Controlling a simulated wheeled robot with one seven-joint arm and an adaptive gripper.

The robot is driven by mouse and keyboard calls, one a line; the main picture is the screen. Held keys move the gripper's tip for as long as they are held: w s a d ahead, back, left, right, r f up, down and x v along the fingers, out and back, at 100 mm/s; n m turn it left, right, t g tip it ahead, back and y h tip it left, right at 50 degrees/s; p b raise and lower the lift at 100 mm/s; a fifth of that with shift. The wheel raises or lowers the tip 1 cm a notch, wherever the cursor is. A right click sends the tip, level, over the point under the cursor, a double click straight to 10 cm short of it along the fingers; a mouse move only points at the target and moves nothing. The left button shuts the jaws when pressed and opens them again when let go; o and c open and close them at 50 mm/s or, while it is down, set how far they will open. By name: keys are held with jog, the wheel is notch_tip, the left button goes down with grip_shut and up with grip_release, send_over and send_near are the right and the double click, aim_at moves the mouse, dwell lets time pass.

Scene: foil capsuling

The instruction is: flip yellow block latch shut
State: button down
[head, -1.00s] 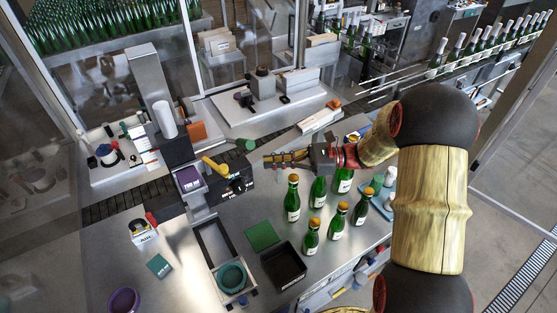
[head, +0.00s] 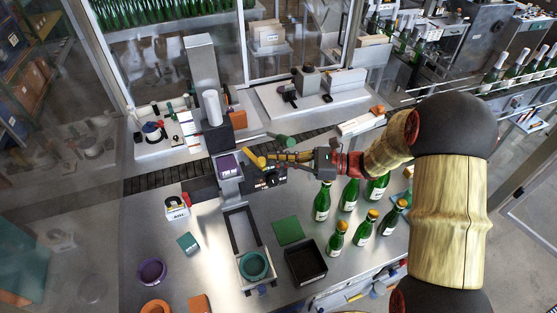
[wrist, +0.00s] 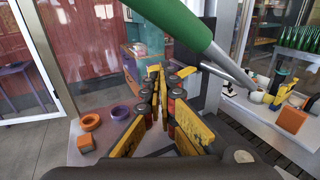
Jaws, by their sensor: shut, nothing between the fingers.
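The yellow latch (head: 252,157) sits on top of the black block (head: 268,180), beside the purple-topped fixture, in the head view. Its handle slants across the block. My gripper (head: 270,158) reaches in from the right with its fingers shut and empty. Its tips are at or very near the right end of the latch; I cannot tell whether they touch. In the wrist view my gripper (wrist: 165,75) shows its yellow-padded fingers, and I cannot clearly pick out the latch there.
A green-handled lever (head: 284,141) lies just behind my fingers and crosses close above them in the wrist view (wrist: 175,20). Green bottles (head: 349,195) stand below my arm. A black tray (head: 306,264) and green mat (head: 288,231) lie in front.

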jog(key=shift+s+a+m+t, duration=0.35)
jog(key=shift+m+t, duration=0.15)
jog(key=shift+t, duration=0.3)
jog(key=shift+s, duration=0.1)
